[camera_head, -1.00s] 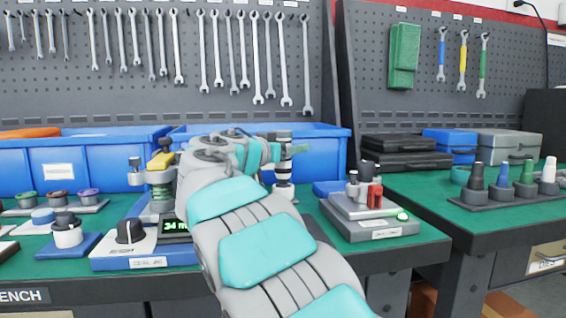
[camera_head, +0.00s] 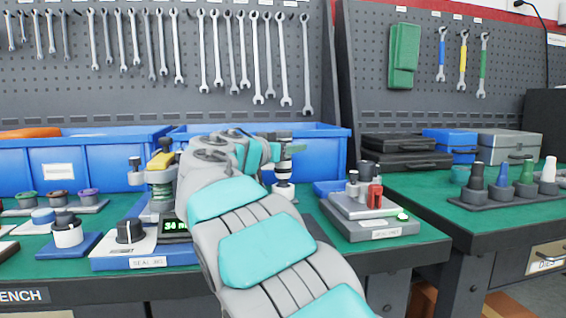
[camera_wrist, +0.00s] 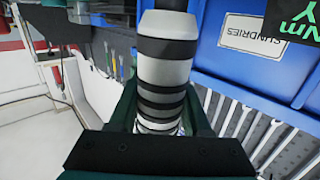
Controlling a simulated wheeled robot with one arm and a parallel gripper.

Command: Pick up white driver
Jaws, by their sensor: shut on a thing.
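The white driver, a white cylinder with several black bands (camera_wrist: 166,70), fills the middle of the wrist view. My gripper (camera_wrist: 162,112) is shut on it, one dark finger on each side. In the head view the banded driver (camera_head: 284,171) is upright behind the end of my arm, in front of the blue bin. My gripper there is mostly hidden behind my wrist. I cannot tell whether the driver's lower end touches the bench or a holder.
A tester with a green display (camera_head: 175,227) stands left of my arm, and a grey seal fixture (camera_head: 370,215) stands to the right. Blue bins (camera_head: 80,165) line the back. A rack (camera_head: 507,201) of coloured-top tools, including a white one, is on the right bench.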

